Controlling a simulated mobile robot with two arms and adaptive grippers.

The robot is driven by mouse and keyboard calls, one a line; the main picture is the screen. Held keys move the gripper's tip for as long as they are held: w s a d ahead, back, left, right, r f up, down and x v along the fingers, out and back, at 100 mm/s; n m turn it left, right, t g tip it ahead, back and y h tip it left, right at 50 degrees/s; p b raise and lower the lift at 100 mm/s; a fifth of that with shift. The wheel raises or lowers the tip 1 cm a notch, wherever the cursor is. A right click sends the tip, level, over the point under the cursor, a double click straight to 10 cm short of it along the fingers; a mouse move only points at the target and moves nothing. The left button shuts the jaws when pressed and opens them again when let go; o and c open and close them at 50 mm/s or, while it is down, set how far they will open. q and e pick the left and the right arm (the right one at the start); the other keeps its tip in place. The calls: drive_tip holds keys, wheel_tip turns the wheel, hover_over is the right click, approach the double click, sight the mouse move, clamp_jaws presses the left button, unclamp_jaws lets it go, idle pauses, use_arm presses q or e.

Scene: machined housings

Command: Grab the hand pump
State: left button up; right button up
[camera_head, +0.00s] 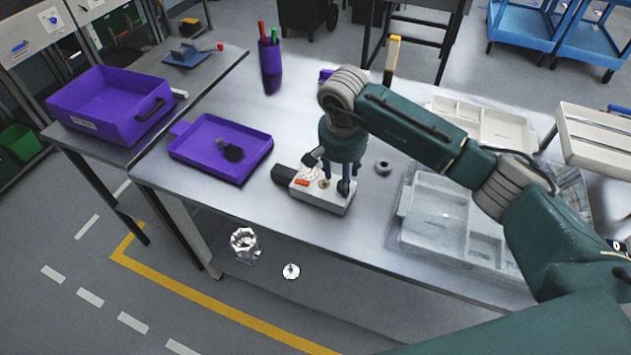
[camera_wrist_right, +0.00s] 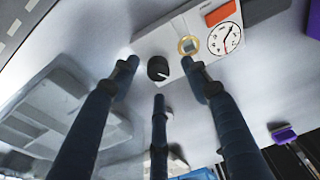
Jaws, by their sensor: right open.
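A white box-shaped device with a dial gauge (camera_head: 318,198), an orange block, a brass ring fitting and a black knob stands on the metal bench; it appears to be the hand pump. A black block (camera_head: 284,172) sits at its left end. My right gripper (camera_head: 337,186) points down over the device's right end, its fingers spread. In the right wrist view the open fingers (camera_wrist_right: 160,75) straddle the black knob (camera_wrist_right: 158,68), one fingertip by the brass ring (camera_wrist_right: 188,45) on the white body (camera_wrist_right: 165,42). Contact cannot be told. My left gripper is not in view.
A purple tray (camera_head: 195,165) holding a dark brush-like item lies left of the device. Grey compartment trays (camera_head: 432,215) lie to the right, and a small grey ring (camera_head: 383,167) behind. A purple pen cup (camera_head: 270,58) stands at the back. A purple bin (camera_head: 85,95) sits further left.

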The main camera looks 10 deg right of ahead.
drive_tip(key=shift+s+d+f+p, duration=0.15)
drive_tip(key=shift+f+p, duration=0.15)
drive_tip(key=shift+f, duration=0.65)
drive_tip(key=shift+w+f, duration=0.2)
drive_tip(key=shift+f, duration=0.2)
clamp_jaws()
drive_tip(key=shift+r, duration=0.1)
drive_tip(key=shift+r, duration=0.1)
